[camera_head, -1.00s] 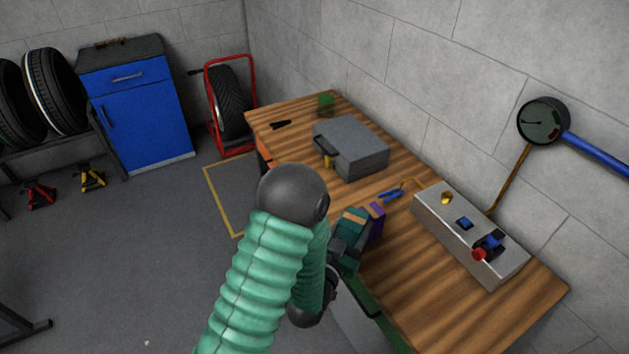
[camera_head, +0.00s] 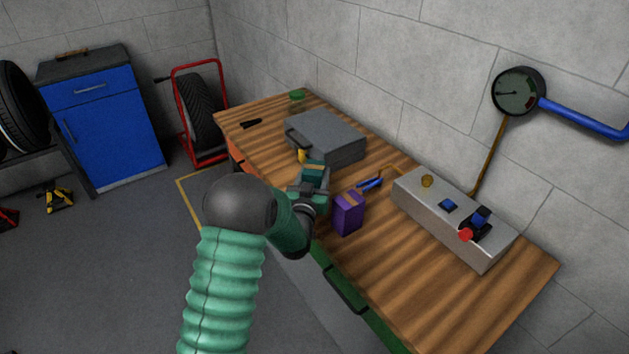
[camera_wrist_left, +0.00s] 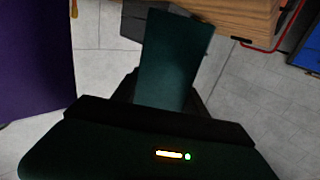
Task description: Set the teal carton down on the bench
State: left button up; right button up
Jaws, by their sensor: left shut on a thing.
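My left gripper (camera_head: 312,190) is shut on the teal carton (camera_head: 313,169), a dark teal box with a tan band at its top. The carton stands out from the jaws in the left wrist view (camera_wrist_left: 174,60). In the head view it is at the near edge of the wooden bench (camera_head: 400,270), in front of the grey case. I cannot tell whether it touches the bench. My gripper hides its lower part. My right gripper is not in view.
A purple carton (camera_head: 348,214) stands close right of my gripper. A grey case (camera_head: 326,138), blue-handled pliers (camera_head: 369,184) and a grey control box (camera_head: 450,220) are on the bench. The bench's front right part is clear.

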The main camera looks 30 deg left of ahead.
pick_arm(q)
jog(key=shift+w+a+f, duration=0.1)
jog(key=shift+w+f, duration=0.1)
jog(key=shift+f, duration=0.4)
jog(key=shift+w+a+f, duration=0.1)
jog(key=shift+w+f, duration=0.15)
jog(key=shift+f, duration=0.4)
jog(key=shift+w+a+f, duration=0.1)
jog(key=shift+w+f, duration=0.1)
jog(key=shift+f, duration=0.4)
jog(key=o, duration=1.5)
jog(key=shift+d, duration=0.1)
jog(key=v, duration=1.2)
jog(key=shift+s+b, duration=0.1)
jog(key=shift+b, duration=0.25)
